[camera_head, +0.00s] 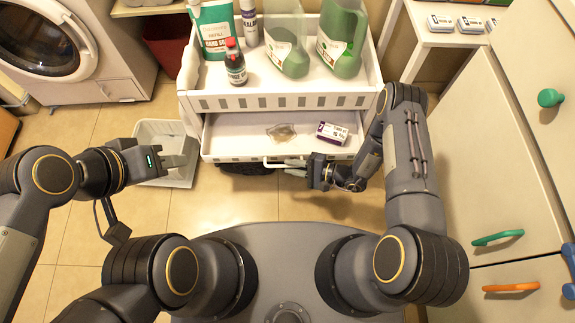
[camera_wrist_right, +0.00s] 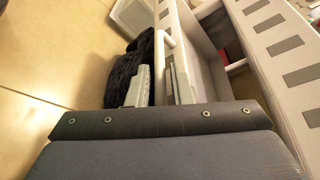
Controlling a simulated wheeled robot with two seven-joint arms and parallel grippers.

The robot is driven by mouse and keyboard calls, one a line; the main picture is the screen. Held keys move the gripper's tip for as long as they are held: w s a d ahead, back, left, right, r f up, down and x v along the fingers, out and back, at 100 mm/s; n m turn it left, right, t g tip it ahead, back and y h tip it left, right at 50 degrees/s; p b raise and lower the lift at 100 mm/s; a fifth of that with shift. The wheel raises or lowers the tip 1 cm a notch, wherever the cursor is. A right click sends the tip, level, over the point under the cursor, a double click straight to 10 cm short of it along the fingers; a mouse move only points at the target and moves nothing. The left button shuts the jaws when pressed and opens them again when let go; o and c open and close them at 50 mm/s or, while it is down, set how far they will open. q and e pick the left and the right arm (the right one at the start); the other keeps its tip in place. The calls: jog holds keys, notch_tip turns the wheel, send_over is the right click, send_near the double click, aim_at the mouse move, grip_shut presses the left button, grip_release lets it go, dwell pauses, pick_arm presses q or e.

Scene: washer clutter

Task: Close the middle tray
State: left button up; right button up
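The middle tray (camera_head: 235,148) of the white cart is pulled out toward me, with a bar handle (camera_head: 275,164) on its front. The handle also shows in the right wrist view (camera_wrist_right: 161,70). My right gripper (camera_head: 293,168) is at the right part of the handle. In the wrist view its two pale fingers (camera_wrist_right: 161,88) stand on either side of the bar, with a small gap visible. My left gripper (camera_head: 182,157) is apart from the tray, to its left above a pale bin, with its fingers spread and nothing visible between them.
The tray holds a small box (camera_head: 332,133) and a flat translucent item (camera_head: 282,132). Bottles, including a green jug (camera_head: 341,45) and a dark red-capped bottle (camera_head: 235,65), stand on the cart's top. A pale bin (camera_head: 160,130) stands left, cabinets (camera_head: 490,170) right. A dark object (camera_wrist_right: 130,70) lies below the tray.

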jog(key=shift+x, duration=1.05)
pick_arm(q)
jog(key=shift+f, duration=0.25)
pick_arm(e)
jog(key=shift+c, duration=0.3)
grip_shut()
